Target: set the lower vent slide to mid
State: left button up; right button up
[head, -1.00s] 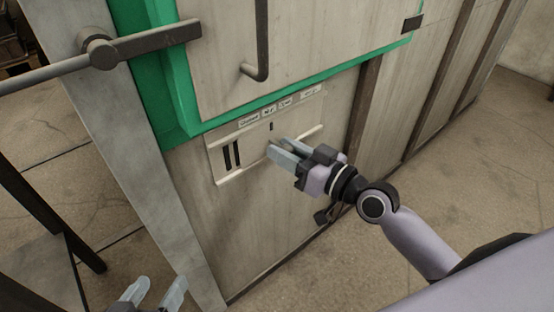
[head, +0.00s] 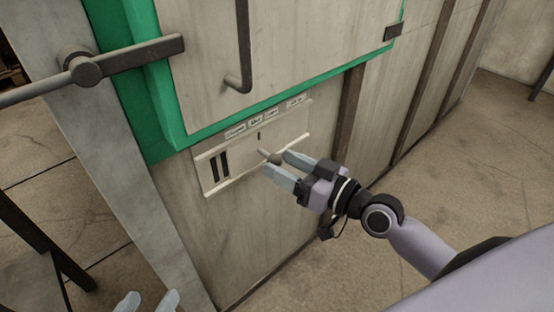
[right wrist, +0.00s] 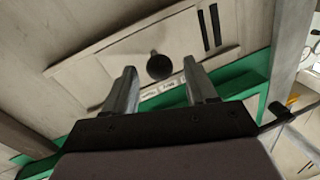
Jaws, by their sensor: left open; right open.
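The lower vent slide (head: 243,168) is a pale plate between two rails, low on the furnace front. Two dark slots show at its left part. A short dark mark (head: 259,136) stands above the knob, below a row of small labels (head: 255,121). My right gripper (head: 278,162) is open, its fingertips just in front of the knob; whether they touch is unclear. My left gripper (head: 150,300) is open and empty at the bottom edge.
A green-framed door (head: 290,50) with a dark bent handle (head: 241,60) is above the vent. A grey bar with a pivot (head: 85,68) projects at upper left. A dark stand (head: 40,240) is at far left. Floor is clear at right.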

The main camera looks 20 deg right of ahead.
aim_at(281, 164)
pick_arm(q)
jog(key=shift+f, duration=0.1)
pick_arm(e)
jog(key=shift+v, duration=2.2)
pick_arm(q)
jog(key=shift+a, duration=0.1)
